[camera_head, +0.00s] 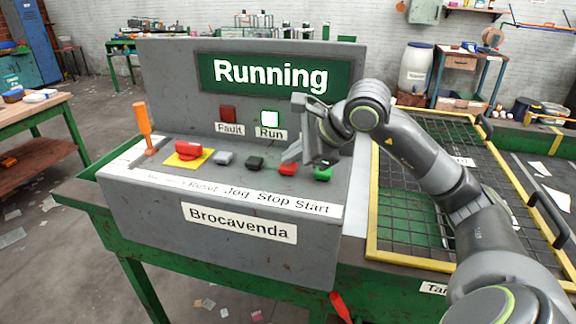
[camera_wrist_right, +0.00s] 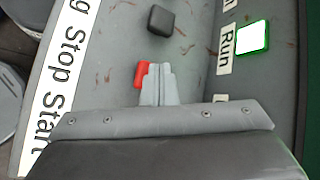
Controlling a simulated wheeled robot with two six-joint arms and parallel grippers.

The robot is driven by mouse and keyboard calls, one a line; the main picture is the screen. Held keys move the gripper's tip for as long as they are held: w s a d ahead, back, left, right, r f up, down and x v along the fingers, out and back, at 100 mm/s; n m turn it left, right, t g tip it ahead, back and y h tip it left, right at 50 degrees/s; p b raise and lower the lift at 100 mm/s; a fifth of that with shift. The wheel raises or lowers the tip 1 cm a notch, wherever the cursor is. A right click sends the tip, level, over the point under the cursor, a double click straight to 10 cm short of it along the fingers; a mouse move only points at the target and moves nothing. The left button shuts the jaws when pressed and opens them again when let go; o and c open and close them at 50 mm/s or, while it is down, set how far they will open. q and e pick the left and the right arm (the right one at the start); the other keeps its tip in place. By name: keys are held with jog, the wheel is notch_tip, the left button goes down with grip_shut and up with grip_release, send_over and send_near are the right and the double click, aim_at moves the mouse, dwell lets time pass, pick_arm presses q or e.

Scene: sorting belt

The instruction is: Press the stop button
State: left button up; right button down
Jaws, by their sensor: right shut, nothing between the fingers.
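The red stop button (camera_head: 288,169) sits on the sloped console panel above the word Stop, between the black jog button (camera_head: 255,162) and the green start button (camera_head: 323,174). My right gripper (camera_head: 288,156) is shut and empty, with its fingertips just above and behind the stop button. In the right wrist view the closed fingertips (camera_wrist_right: 158,70) overlap part of the red stop button (camera_wrist_right: 139,76); whether they touch it I cannot tell. The black jog button (camera_wrist_right: 161,20) lies beyond them. The display (camera_head: 270,76) reads Running. My left gripper is not in view.
A red knob on a yellow plate (camera_head: 188,152), a grey button (camera_head: 223,158) and an orange lever (camera_head: 143,125) stand further left. The Run lamp (camera_head: 270,118) is lit; the Fault lamp (camera_head: 228,114) is dark red. A yellow-framed mesh guard (camera_head: 372,206) is at right.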

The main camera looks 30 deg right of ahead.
aim_at(293, 166)
jog(key=shift+f, duration=0.25)
jog(key=shift+r, duration=0.1)
dwell(0.5)
jog(key=shift+r, duration=0.8)
jog(key=shift+r+p, duration=1.7)
jog(key=shift+r, duration=0.9)
jog(key=shift+f, duration=0.1)
